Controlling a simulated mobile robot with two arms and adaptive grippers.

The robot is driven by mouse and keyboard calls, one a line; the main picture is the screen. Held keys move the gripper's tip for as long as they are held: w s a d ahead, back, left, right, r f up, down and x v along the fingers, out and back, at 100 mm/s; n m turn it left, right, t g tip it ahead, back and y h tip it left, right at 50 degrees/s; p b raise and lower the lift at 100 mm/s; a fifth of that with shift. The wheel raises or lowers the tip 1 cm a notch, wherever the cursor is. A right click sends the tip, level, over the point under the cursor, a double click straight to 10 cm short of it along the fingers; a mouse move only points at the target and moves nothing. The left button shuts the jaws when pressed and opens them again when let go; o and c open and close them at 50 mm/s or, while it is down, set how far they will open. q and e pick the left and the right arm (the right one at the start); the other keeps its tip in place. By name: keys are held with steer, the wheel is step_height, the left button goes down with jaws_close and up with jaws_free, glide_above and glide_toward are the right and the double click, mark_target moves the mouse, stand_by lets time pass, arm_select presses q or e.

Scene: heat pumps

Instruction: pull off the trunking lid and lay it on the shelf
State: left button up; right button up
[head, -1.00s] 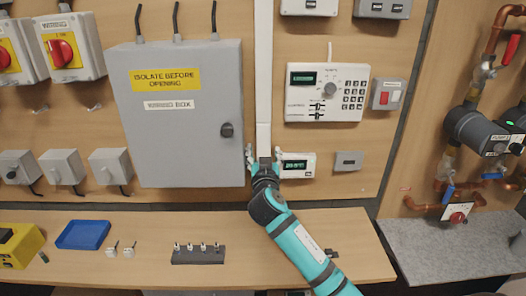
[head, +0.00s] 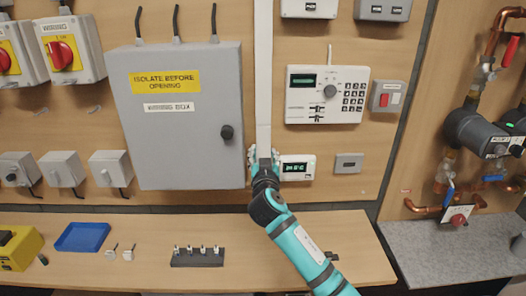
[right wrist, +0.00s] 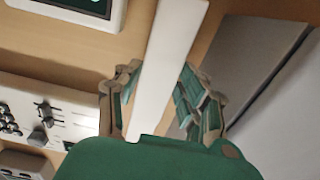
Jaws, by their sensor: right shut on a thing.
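The trunking lid (head: 263,80) is a narrow white strip running upright on the wooden wall, just right of the grey wiring box. My right gripper (head: 264,157) is at its lower end, shut on it. In the right wrist view the lid (right wrist: 168,65) passes between the fingers of the right gripper (right wrist: 160,80), one on each side. I cannot tell whether the lid has come away from the wall. The shelf (head: 335,235) is a wooden ledge below, under my right arm. My left gripper is out of view.
On the shelf are a blue tray (head: 82,237), a dark block with small fittings (head: 197,257) and a yellow device (head: 20,248). The wiring box (head: 185,120) and a small display unit (head: 298,168) flank the gripper closely. The shelf's right part is mostly clear.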

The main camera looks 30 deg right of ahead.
steer(key=shift+f, duration=0.1)
steer(key=v, duration=0.7)
stand_by(0.8)
steer(key=shift+s, duration=0.1)
